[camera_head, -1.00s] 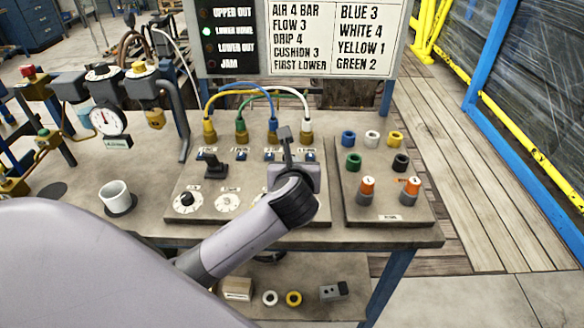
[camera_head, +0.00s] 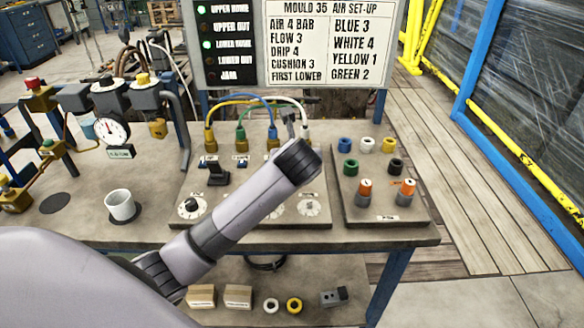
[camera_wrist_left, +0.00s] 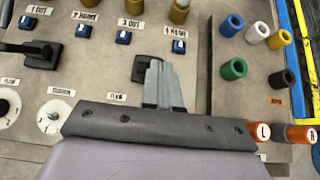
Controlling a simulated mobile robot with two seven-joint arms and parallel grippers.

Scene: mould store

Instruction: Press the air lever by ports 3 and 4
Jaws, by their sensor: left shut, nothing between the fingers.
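The panel (camera_head: 185,215) has four brass ports in a row with hoses. The labels 3 OUT (camera_wrist_left: 131,23) and 4 HOME (camera_wrist_left: 174,31) show in the left wrist view. A dark lever base (camera_wrist_left: 148,68) lies below these labels. My left gripper's fingers cover part of it, so I cannot tell the lever's position or any contact. The other black lever (camera_head: 217,173), by ports 1 and 2, stands clear to the left. My right gripper is not in view.
A sign (camera_head: 300,45) behind the bench shows green lights for UPPER HOME and LOWER HOME. A block (camera_head: 385,213) with coloured rings and two orange-topped parts lies right of the panel. A white cup (camera_head: 120,205) and a gauge (camera_head: 110,130) stand left. Hoses arch over the ports.

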